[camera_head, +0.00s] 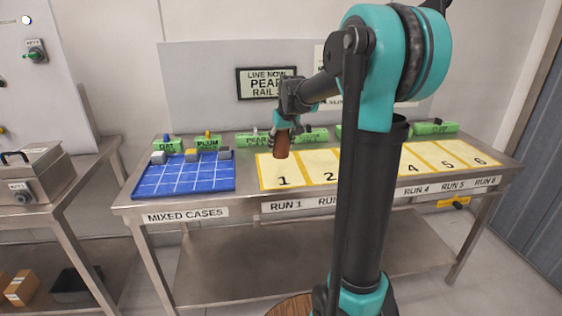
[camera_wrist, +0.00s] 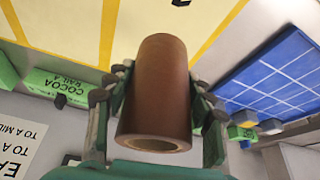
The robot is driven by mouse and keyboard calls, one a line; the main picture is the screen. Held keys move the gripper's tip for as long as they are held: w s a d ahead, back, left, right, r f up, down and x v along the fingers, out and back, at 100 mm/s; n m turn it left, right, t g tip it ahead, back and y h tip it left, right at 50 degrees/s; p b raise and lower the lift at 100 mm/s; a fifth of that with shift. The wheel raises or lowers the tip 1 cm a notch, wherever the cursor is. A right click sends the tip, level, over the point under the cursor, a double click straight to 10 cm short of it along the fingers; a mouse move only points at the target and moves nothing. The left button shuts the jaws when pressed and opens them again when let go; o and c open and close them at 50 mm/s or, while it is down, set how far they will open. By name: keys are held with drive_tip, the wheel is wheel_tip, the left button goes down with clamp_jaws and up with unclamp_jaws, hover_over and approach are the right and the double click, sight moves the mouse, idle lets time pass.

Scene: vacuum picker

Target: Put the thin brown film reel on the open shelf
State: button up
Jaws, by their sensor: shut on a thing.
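My gripper (camera_head: 282,133) is shut on a brown cylinder with a hollow, paler end, the brown film reel (camera_head: 282,147). The reel also shows in the wrist view (camera_wrist: 160,85), between the fingers (camera_wrist: 158,105). It hangs roughly upright above the yellow numbered mat, near lane 1, apparently clear of the surface. It looks like a tube rather than a flat disc. A bare metal shelf (camera_head: 230,265) runs under the bench. I cannot tell whether this is the open shelf.
The metal bench carries a blue gridded tray (camera_head: 185,183) with several small blocks at its back, and a yellow mat (camera_head: 310,180). Green labelled blocks (camera_head: 310,135) line the back. A metal case (camera_head: 25,175) stands on the left table. Boxes (camera_head: 22,288) lie below it.

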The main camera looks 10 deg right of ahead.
drive_tip(key=shift+f, duration=3.55)
drive_tip(key=o, duration=1.3)
drive_tip(key=shift+f, duration=0.1)
